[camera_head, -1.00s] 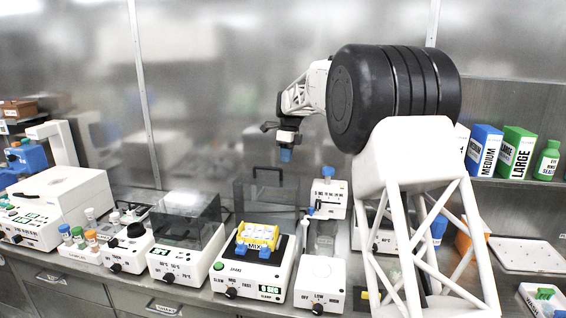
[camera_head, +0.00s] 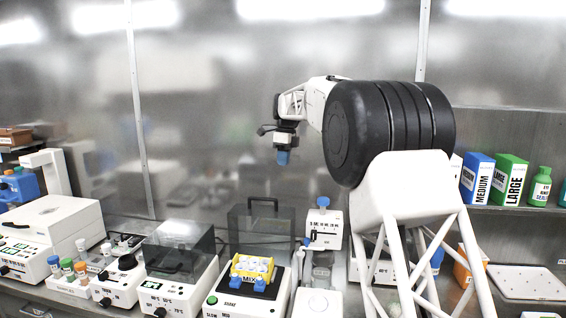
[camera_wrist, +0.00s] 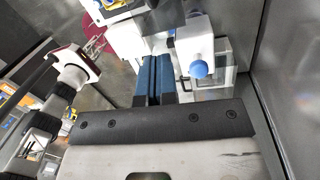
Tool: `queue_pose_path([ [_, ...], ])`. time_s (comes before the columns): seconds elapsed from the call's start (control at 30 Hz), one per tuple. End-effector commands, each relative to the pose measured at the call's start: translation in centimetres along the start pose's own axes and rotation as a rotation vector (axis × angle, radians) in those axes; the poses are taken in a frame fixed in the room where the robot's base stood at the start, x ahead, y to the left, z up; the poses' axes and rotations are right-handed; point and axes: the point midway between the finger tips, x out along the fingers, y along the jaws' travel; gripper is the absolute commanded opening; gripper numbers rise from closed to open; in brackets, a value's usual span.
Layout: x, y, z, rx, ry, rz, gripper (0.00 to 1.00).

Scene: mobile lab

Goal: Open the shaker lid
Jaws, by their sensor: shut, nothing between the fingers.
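The shaker (camera_head: 225,303) is a white box with a green button and a yellow rack (camera_head: 251,268) labelled MIX on top. Its dark see-through lid (camera_head: 255,230) stands upright behind the rack, handle (camera_head: 263,200) uppermost, so the shaker looks open. My gripper (camera_head: 283,158) is shut and empty, pointing down above and slightly right of the lid, apart from it. In the wrist view, the blue fingers (camera_wrist: 154,80) are together. A corner of a white device with a yellow item (camera_wrist: 117,4) shows at the top edge there; I cannot tell whether it is the shaker.
A white device with a blue knob (camera_head: 323,202) stands right of the shaker; its knob (camera_wrist: 198,69) shows near my fingers in the wrist view. Left is a heater with a dark closed cover (camera_head: 172,258). Metal walls stand behind. The air around my gripper is clear.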

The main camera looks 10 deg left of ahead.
Motion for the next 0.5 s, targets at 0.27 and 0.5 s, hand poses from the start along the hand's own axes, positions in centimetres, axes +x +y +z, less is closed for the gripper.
queue_pose_path([
  [0.27, -0.2, 0.2, -0.3, -0.007, -0.001, -0.002, 0.00],
  [0.5, -1.1, 1.6, -2.7, -0.065, -0.003, -0.015, 0.00],
])
